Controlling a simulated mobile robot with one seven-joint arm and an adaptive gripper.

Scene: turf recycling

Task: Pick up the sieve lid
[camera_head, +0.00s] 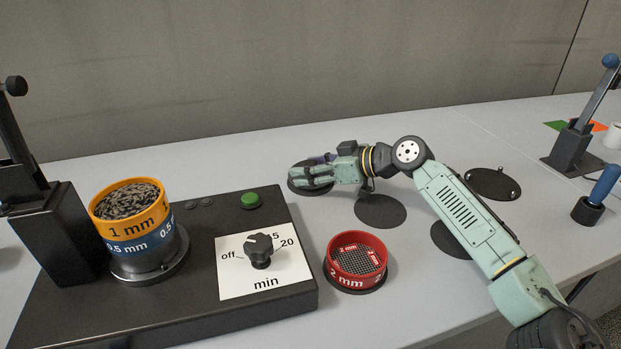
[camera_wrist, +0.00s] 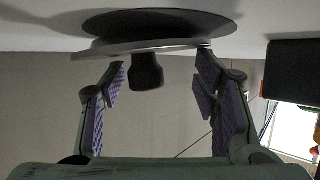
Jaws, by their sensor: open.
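The sieve lid (camera_wrist: 112,48) shows in the wrist view, which is upside down. It is a thin disc with a grey rim and a black knob (camera_wrist: 147,72), resting on or just by a round black pad (camera_wrist: 190,24). My gripper (camera_wrist: 163,76) is open, with purple-padded fingers on either side of the knob. Gaps show between the knob and both fingers, and the knob is nearer the left one. In the head view, my gripper (camera_head: 312,172) reaches left over the leftmost pad, and it hides most of the lid.
A red 2 mm sieve (camera_head: 357,263) stands in front of my arm. The shaker base (camera_head: 190,315) carries an orange 1 mm sieve (camera_head: 129,208) full of dark granules over a blue 0.5 mm sieve (camera_head: 150,240). A bare black pad (camera_head: 381,212) lies beside my gripper. Lever stands (camera_head: 572,150) flank the table.

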